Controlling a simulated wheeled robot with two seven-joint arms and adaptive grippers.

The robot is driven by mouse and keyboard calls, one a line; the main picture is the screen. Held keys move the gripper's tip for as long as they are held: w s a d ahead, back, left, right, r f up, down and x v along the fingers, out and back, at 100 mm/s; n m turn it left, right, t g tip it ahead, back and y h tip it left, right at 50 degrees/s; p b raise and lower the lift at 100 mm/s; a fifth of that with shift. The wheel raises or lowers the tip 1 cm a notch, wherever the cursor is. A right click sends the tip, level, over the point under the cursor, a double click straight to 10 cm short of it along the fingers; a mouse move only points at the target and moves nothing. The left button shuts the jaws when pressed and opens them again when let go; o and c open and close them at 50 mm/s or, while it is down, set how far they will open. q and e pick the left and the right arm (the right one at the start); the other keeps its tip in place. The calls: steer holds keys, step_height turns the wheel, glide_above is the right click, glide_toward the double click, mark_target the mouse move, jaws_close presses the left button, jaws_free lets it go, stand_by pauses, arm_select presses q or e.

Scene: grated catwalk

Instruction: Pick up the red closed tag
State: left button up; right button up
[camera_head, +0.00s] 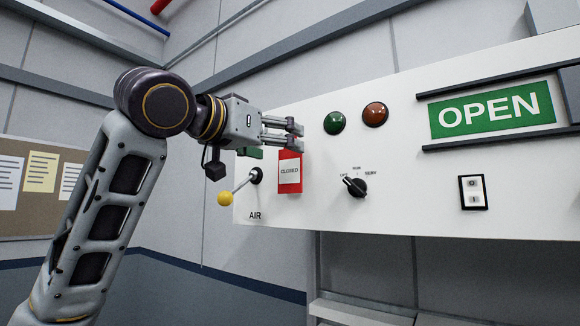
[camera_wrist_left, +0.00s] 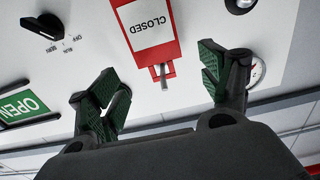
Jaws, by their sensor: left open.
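The red closed tag (camera_head: 290,186) has a white "CLOSED" label and hangs flat near the left end of the white panel (camera_head: 420,210). In the left wrist view the tag (camera_wrist_left: 148,35) appears upside down, its narrow end at a small metal peg (camera_wrist_left: 163,74) on the panel. My left gripper (camera_head: 294,136) is at the tag's top in the head view. In the wrist view the left gripper (camera_wrist_left: 163,82) is open, one finger on each side of the peg, with nothing between the pads but the peg area. I cannot tell whether a pad touches the tag. My right gripper is not in view.
A lever with a yellow knob (camera_head: 225,198) sticks out left of the tag. Right of it are a green lamp (camera_head: 334,123), a red-brown lamp (camera_head: 375,114), a black rotary switch (camera_head: 355,187), a green OPEN sign (camera_head: 492,109) in rails and a rocker switch (camera_head: 473,192).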

mark_target(290, 164)
arm_select(q)
steer(key=shift+f+p+x, duration=0.15)
steer(key=shift+p+x, duration=0.5)
steer(key=shift+x, duration=0.65)
steer(key=shift+f+p+x, duration=0.15)
steer(key=shift+p+x, duration=0.45)
steer(key=shift+x, duration=0.75)
steer(key=shift+c, duration=0.4)
steer(key=c, duration=0.8)
